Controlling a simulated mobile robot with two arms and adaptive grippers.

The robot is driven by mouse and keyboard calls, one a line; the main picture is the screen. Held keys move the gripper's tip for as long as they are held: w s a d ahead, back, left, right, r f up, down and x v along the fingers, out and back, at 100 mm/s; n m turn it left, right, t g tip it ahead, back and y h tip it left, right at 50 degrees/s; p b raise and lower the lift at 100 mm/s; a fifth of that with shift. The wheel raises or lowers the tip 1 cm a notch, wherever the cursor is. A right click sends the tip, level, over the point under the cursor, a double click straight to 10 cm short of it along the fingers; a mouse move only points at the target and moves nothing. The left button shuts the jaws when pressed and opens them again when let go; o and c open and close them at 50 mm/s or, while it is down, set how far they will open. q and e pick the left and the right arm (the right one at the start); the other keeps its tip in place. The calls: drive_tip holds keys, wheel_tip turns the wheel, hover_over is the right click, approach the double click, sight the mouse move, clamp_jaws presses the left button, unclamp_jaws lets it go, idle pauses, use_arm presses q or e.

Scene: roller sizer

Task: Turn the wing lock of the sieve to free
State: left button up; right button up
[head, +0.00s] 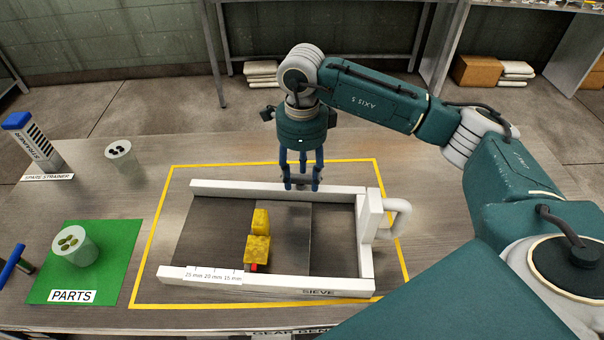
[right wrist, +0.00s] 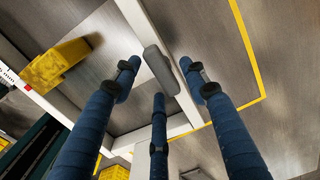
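The sieve (head: 345,287) is a white frame with a handle on its right side, lying flat on the table. My right gripper (head: 301,184) points down over the sieve's far rail. In the right wrist view, the grey wing lock (right wrist: 159,70) is an elongated bar lying along the white rail (right wrist: 135,20). The three blue fingers of my right gripper (right wrist: 159,78) are spread around it, two to its sides and one below. I cannot tell whether they touch it. In the head view the fingers mostly hide the lock.
Yellow lumps (head: 257,250) stand inside the sieve, with a red piece below the nearer one. A green parts mat (head: 110,262) with a cup (head: 75,250) lies left. A spare strainer (head: 38,148) and another cup (head: 119,155) stand at the back left. A yellow outline (head: 150,238) surrounds the sieve.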

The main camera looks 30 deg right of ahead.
sight(302, 178)
wheel_tip(302, 178, up, 12)
idle(0.6)
